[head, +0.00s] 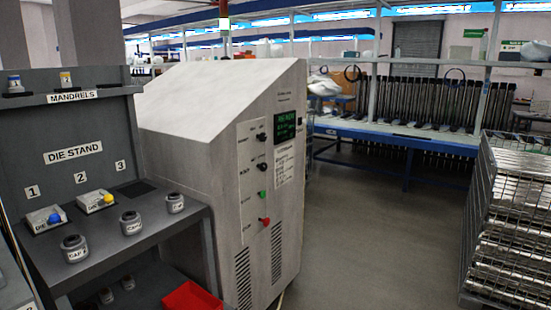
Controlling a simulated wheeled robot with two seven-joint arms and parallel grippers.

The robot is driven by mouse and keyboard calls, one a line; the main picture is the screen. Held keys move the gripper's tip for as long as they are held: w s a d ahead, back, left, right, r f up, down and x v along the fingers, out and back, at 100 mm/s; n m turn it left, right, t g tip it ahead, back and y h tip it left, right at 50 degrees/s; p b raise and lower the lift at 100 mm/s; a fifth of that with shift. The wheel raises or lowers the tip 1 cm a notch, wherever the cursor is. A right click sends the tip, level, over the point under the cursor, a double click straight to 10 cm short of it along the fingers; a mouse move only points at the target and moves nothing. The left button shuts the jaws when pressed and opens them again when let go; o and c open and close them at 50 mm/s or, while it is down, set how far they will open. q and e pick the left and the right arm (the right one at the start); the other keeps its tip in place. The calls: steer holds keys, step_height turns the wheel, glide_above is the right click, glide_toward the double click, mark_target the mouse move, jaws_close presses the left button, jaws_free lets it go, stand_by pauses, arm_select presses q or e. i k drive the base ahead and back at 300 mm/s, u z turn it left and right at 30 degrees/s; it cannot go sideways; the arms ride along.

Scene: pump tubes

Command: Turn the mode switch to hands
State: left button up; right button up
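A pale grey machine cabinet (190,110) stands in the middle of the head view. Its control strip (248,175) carries two black knobs, an upper knob (261,137) and a lower knob (262,166). Below them are a green button (262,194) and a red knob (264,221). The labels beside them are too small to read, so I cannot tell which knob is the mode switch or where it points. A dark screen with green text (285,124) is right of the strip. Neither of my grippers is in view.
A dark grey die stand (73,153) with caps and dies stands left of the cabinet, with a red bin (192,298) low beside it. A metal rack (510,220) is at the right edge. A blue bench (400,135) is behind. The floor (370,240) right of the cabinet is clear.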

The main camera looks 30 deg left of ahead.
mark_target(263, 166)
steer(key=u, duration=1)
steer(key=i, duration=1.35)
steer(key=u, duration=1.2)
